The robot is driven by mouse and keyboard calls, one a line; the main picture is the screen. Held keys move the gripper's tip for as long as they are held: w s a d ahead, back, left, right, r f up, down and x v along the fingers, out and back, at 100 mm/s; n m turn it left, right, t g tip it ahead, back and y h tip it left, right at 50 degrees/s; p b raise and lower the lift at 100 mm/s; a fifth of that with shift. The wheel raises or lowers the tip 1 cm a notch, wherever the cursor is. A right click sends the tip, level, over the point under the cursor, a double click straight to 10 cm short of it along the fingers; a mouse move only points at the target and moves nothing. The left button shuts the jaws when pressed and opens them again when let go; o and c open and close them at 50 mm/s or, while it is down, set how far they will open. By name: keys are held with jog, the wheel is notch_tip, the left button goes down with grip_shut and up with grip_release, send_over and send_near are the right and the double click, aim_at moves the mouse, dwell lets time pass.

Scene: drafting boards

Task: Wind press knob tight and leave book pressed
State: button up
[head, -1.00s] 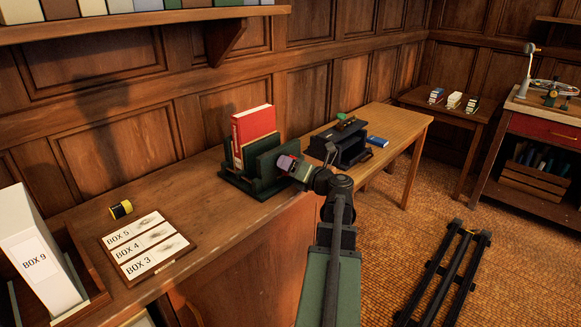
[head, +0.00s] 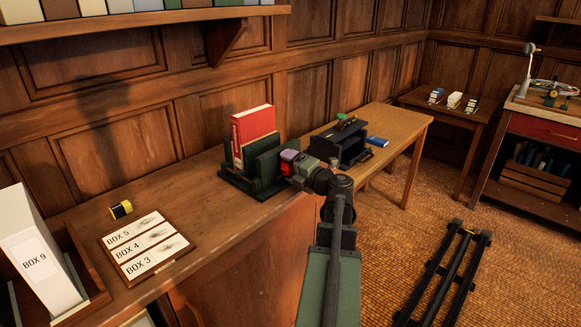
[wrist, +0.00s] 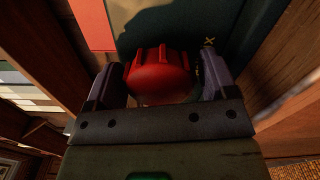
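The book press (head: 262,186) is a dark green frame standing on the wooden counter. The press's red ribbed knob (wrist: 160,75) sits between the two fingers of my gripper (wrist: 163,88) in the wrist view, with a finger close against each side. My gripper (head: 288,163) is at the right side of the press in the head view and partly hides the knob. Dark green press surface shows behind the knob. I cannot see the book's contact with the press plates.
A card (head: 150,246) with box labels and a yellow-black roll (head: 121,209) lie on the counter. A white BOX 9 file (head: 40,262) stands at the left. A dark rack (head: 340,148) and blue book (head: 377,142) sit on the table behind my gripper.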

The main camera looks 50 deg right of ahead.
jog(key=shift+o, duration=0.5)
jog(key=s, duration=0.9)
jog(key=shift+a, duration=0.3)
